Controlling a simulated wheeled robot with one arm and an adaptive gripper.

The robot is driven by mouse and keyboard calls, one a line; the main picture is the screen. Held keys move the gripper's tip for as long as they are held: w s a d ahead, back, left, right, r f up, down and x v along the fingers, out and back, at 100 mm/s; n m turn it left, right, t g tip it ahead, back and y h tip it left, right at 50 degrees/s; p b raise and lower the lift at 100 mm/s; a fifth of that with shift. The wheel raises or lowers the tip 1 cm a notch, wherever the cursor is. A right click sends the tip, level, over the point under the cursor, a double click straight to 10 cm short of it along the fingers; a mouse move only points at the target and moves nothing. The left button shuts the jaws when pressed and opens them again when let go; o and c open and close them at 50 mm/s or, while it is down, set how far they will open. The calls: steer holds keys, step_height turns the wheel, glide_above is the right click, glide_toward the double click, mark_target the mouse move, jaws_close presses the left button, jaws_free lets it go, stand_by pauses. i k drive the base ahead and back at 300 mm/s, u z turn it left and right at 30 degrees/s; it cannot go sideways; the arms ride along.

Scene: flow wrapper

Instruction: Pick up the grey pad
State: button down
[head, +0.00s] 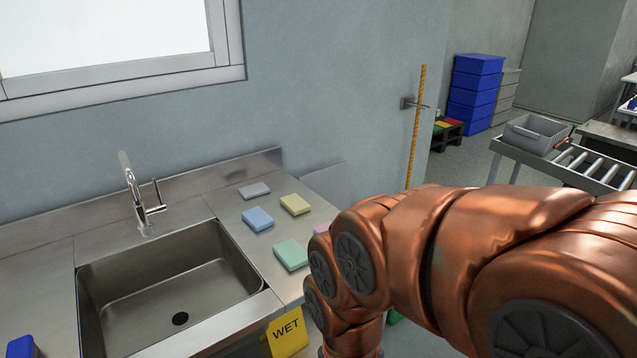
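The grey pad (255,190) lies flat on the steel counter (222,203), to the right of the sink and near the back splash. It is the farthest back of several coloured pads. A blue pad (258,219) is just in front of it, and a yellow pad (295,204) is to its right. My copper-coloured arm fills the lower right of the head view. My gripper is not in view; the arm bends down below the lower edge.
A green pad (291,254) lies nearer, and a pink pad (322,228) is partly hidden by my arm. The sink (170,290) with its tap (137,200) is to the left. A yellow WET sign (287,334) hangs on the counter front. A conveyor (575,165) stands far right.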

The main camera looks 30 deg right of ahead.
mark_target(257, 189)
steer(key=z, duration=2.1)
steer(key=i, duration=2.85)
steer(key=u, duration=4.45)
steer(key=i, duration=0.4)
steer(key=z, duration=0.05)
